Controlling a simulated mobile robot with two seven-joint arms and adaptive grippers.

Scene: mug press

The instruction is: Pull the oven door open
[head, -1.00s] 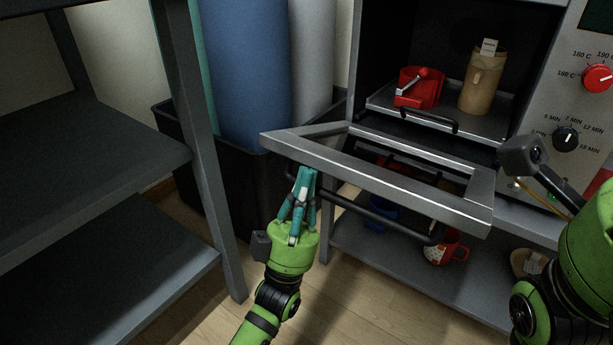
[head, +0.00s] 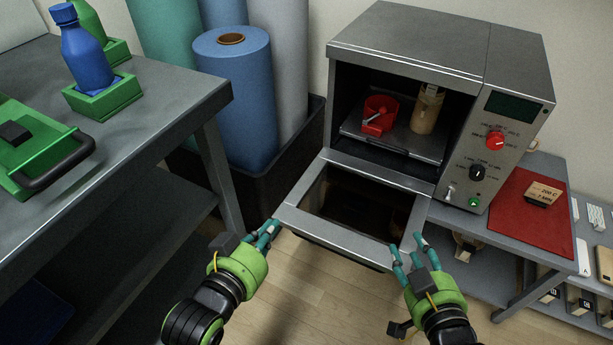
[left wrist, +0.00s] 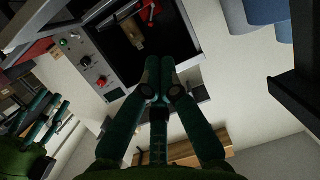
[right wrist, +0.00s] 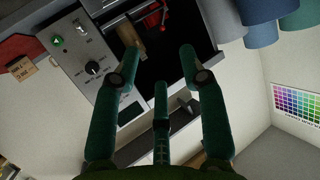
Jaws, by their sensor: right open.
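The oven (head: 430,45) stands on the grey bench, with its front cavity exposed. Its door (head: 335,237) is folded down and forward, close to level, a metal frame around a dark window. My left gripper (head: 268,232) is at the door's front left corner; its fingers are together with nothing visible between them in the left wrist view (left wrist: 159,78). My right gripper (head: 407,250) is at the front right corner, fingers apart and empty, as the right wrist view (right wrist: 163,75) also shows. I cannot tell whether either touches the door. The door handle is mostly hidden.
Inside the oven, a red mug press (head: 380,112) and a tan mug (head: 425,110) stand on the rack. A red mat (head: 520,225) lies right of the oven. Fabric rolls (head: 240,100) stand in a black bin behind.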

